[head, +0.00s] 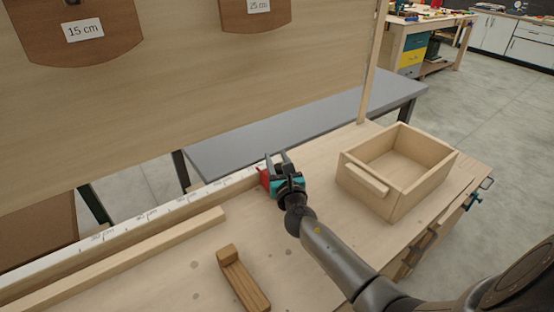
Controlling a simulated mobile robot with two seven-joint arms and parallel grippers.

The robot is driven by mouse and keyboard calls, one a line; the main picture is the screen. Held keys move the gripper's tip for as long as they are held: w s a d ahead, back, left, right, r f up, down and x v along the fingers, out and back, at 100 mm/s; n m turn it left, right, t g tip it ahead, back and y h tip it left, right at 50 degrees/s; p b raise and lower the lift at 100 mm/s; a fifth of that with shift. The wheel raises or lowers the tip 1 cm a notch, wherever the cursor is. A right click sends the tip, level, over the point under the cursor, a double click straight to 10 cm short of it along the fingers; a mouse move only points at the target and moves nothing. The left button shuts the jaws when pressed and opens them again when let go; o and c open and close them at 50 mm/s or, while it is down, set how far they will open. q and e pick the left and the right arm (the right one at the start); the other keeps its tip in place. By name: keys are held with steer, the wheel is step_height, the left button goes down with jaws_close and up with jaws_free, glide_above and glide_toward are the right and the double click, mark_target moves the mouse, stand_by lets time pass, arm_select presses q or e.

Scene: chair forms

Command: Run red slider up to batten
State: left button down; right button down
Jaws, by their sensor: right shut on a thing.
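The red slider (264,178) sits at the right part of the white ruler rail (150,216) along the bench's back edge. My right gripper (276,168) is shut on the slider and hides much of it. A long pale wood strip (130,258), which looks like the batten, lies in front of the rail. Its right end is to the left of the slider, with a clear gap between them. My left gripper is not in view.
An open wooden box (422,186) stands right of my gripper. A wooden block with a raised end (246,284) lies nearer on the bench. A large wood panel (190,90) with hanging brown forms rises behind the rail.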

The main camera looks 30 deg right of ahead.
steer(key=a, duration=0.6)
steer(key=a+p, duration=0.1)
steer(key=a, duration=0.2)
steer(key=shift+s+a, duration=0.1)
steer(key=shift+s, duration=0.3)
steer(key=shift+f, duration=0.1)
steer(key=shift+c, duration=2.4)
jaws_free()
steer(key=p+v, duration=0.1)
steer(key=v, duration=1.4)
steer(key=shift+s, duration=0.1)
